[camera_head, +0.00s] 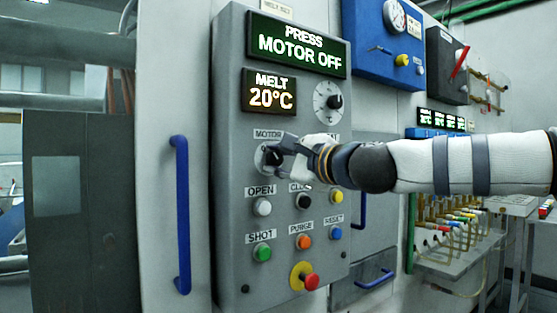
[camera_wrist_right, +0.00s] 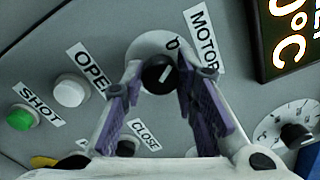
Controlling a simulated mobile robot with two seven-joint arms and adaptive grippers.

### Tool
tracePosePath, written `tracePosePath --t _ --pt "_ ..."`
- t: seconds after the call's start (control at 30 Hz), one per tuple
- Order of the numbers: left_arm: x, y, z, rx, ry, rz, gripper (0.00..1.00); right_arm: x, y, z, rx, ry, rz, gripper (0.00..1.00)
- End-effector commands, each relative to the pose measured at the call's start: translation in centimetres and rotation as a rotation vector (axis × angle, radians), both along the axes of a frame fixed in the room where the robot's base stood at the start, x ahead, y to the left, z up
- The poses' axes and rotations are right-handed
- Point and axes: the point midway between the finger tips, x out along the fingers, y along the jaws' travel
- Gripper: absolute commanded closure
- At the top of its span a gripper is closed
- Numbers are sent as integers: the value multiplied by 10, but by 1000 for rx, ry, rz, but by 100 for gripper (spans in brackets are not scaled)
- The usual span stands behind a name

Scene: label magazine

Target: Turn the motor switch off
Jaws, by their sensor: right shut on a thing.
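The motor switch is a black round knob with a white pointer line (camera_wrist_right: 160,75) on a pale round plate, under a MOTOR label (camera_wrist_right: 205,38). In the head view its plate (camera_head: 262,158) is partly hidden behind my right gripper (camera_head: 277,155). In the wrist view my right gripper (camera_wrist_right: 168,84) has its two purple-padded fingers either side of the knob, shut on it. The display (camera_head: 298,46) reads PRESS MOTOR OFF. My left gripper is not in view.
OPEN (camera_head: 262,206), CLOSE (camera_head: 303,201), SHOT (camera_head: 262,252), PURGE (camera_head: 304,241) and RESET (camera_head: 335,233) buttons sit below the switch. A red emergency button (camera_head: 311,281) is lower. A blue door handle (camera_head: 182,215) stands left; a dial (camera_head: 328,102) is above right.

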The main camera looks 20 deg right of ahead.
Motion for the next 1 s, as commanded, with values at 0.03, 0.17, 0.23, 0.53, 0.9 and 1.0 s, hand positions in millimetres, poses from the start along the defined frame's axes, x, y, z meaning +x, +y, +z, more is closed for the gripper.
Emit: tracePosePath --t 0.03,0.17,0.23,0.53,0.9,1.0 --pt "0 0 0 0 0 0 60 0 0 1 -1 -3 -1 100" --pt "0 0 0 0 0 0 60 0 0 1 -1 -3 -1 100" --pt "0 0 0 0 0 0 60 0 0 1 0 -3 -1 57" --pt "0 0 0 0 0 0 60 -1 0 1 1 -1 0 52" --pt "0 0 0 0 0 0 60 -78 -27 1 2 -7 1 52" --pt "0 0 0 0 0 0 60 -97 -35 -1 7 -4 -1 52"
